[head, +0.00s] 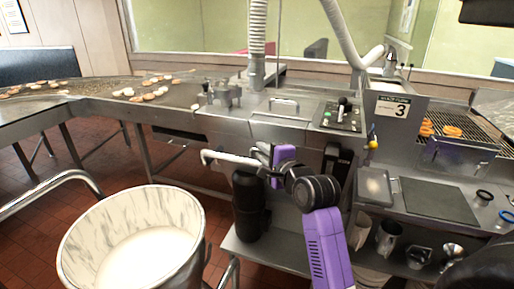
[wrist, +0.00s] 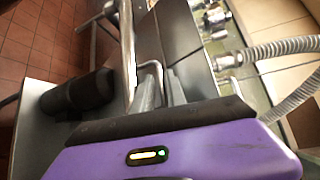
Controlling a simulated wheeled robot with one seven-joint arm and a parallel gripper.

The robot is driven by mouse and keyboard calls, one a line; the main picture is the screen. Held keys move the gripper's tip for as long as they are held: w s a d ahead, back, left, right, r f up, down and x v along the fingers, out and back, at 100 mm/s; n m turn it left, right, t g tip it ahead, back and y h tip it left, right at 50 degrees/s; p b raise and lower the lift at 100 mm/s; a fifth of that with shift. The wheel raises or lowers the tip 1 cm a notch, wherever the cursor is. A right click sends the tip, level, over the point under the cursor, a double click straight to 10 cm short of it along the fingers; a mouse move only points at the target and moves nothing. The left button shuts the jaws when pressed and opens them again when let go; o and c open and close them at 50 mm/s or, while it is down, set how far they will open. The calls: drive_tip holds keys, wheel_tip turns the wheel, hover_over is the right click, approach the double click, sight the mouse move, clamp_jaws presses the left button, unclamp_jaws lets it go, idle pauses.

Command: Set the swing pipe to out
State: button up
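The swing pipe (head: 232,158) is a pale metal tube at the front of the glazing machine. It reaches left, and its bent outlet end is near the tall bin. In the wrist view a shiny metal tube (wrist: 127,45), which looks like the same pipe, runs down to my fingers. My purple gripper (head: 274,157) is at the pipe's right-hand part, in front of the machine. In the wrist view the grey fingertips of my gripper (wrist: 155,88) are close beside the tube. I cannot tell whether they touch it or how far apart they are.
A large bin (head: 135,240) with pale liquid stands at the lower left. A black cylinder (head: 250,205) is below the pipe. A control panel (head: 341,114) with a lever is above right. A tray (head: 440,200) and steel jugs (head: 389,237) are at the right.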

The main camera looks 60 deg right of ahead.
drive_tip(key=x, duration=0.3)
drive_tip(key=shift+w+d, duration=0.1)
drive_tip(key=shift+w, duration=0.1)
clamp_jaws()
drive_tip(key=shift+f, duration=0.1)
idle(1.2)
